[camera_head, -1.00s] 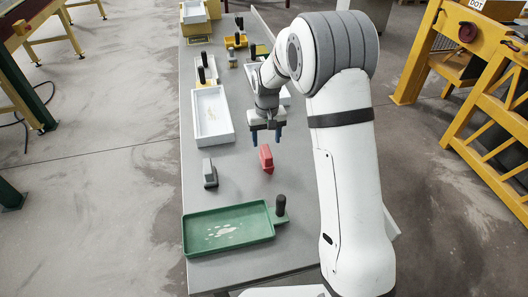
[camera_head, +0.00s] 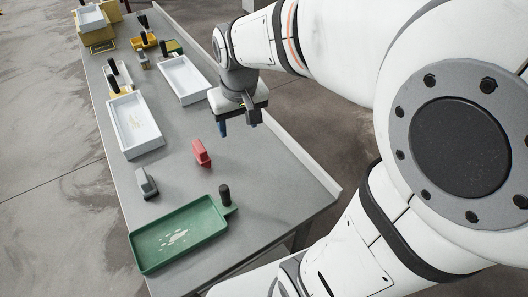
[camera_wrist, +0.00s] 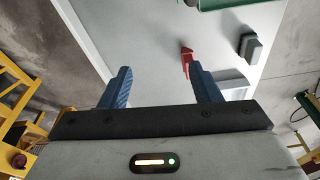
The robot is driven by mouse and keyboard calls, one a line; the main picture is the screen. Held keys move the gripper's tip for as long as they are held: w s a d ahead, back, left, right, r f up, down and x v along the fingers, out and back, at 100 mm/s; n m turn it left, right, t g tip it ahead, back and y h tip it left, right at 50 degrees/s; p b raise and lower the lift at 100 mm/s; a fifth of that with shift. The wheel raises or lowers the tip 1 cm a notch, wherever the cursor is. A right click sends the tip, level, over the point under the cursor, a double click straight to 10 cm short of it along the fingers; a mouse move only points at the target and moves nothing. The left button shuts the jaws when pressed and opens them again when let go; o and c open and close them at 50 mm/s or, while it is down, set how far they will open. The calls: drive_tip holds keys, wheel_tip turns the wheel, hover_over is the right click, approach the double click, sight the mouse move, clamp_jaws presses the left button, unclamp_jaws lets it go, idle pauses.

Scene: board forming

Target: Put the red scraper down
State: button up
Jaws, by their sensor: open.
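The red scraper (camera_head: 201,153) rests on the grey table (camera_head: 262,180), apart from my gripper. In the wrist view the red scraper (camera_wrist: 187,60) shows beyond the right finger, which hides part of it. My gripper (camera_head: 238,126) is open and empty, above the table, to the right of and behind the scraper in the head view. Its two blue fingers (camera_wrist: 161,88) stand wide apart in the wrist view with bare table between them.
A grey scraper-like tool (camera_head: 146,184) lies left of the red one. A green tray (camera_head: 140,262) with a black-handled tool (camera_head: 225,195) is at the front. White trays (camera_head: 128,152) and (camera_head: 205,96) stand farther back. Table around the scraper is clear.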

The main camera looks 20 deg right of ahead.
drive_tip(key=s+d+t, duration=0.1)
drive_tip(key=s, duration=1)
drive_tip(key=shift+s+d+m, duration=0.25)
drive_tip(key=shift+d+m, duration=0.15)
drive_tip(key=shift+f, duration=0.15)
drive_tip(key=shift+w, duration=0.1)
drive_tip(key=shift+c, duration=0.3)
